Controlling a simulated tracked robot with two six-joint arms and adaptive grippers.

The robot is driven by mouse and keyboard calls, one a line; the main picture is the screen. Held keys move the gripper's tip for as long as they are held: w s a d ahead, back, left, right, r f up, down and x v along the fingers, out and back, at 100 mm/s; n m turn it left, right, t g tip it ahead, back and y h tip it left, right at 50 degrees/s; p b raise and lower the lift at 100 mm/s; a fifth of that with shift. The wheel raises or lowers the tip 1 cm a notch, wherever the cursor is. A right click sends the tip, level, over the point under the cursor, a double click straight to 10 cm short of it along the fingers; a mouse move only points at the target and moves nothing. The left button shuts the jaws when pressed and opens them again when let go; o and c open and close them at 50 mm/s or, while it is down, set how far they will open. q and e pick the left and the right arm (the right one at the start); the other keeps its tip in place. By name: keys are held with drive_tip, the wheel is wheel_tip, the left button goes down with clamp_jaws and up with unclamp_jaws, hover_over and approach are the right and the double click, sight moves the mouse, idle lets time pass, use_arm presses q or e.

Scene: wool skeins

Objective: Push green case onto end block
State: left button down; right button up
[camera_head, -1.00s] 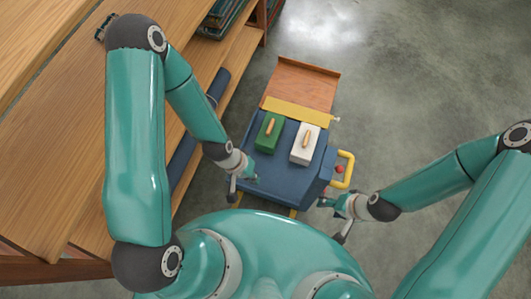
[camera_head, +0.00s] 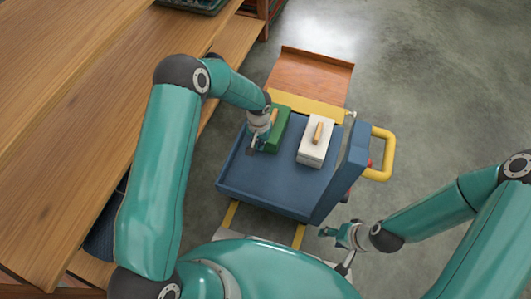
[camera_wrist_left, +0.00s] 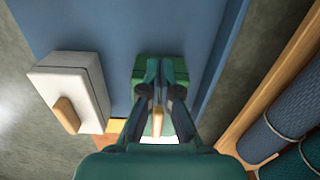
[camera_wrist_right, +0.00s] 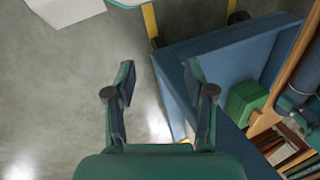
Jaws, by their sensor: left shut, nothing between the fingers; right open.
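The green case (camera_head: 280,132), with a wooden handle, lies on the cart's blue deck near the yellow strip, its near part partly hidden by my left gripper. My left gripper (camera_head: 257,145) is shut and empty, at the near end of the green case. In the left wrist view its fingertips (camera_wrist_left: 161,63) overlap the green case (camera_wrist_left: 183,70); I cannot tell whether they touch. A brown wooden surface (camera_head: 314,76), perhaps the end block, lies beyond the yellow strip. My right gripper (camera_head: 326,232) is open and empty, off the cart's near right corner; the right wrist view shows it (camera_wrist_right: 159,75).
A white case (camera_head: 313,155) with a wooden handle lies right of the green one. The blue cart (camera_head: 270,190) has a raised right side and a yellow handle (camera_head: 385,155). Wooden shelving (camera_head: 90,90) stands close on the left. The floor on the right is clear.

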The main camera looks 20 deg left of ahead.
use_arm(q)
wheel_tip(320, 180, down, 11)
drive_tip(key=b, duration=0.3)
drive_tip(key=shift+r, duration=0.2)
drive_tip(key=w, duration=0.1)
drive_tip(key=w+b, duration=0.1)
drive_tip(key=shift+w+r, duration=0.3)
drive_tip(key=shift+w+r+b, duration=0.15)
drive_tip(key=shift+w+b, duration=0.15)
drive_tip(key=shift+w, duration=0.4)
drive_tip(key=shift+a, duration=0.1)
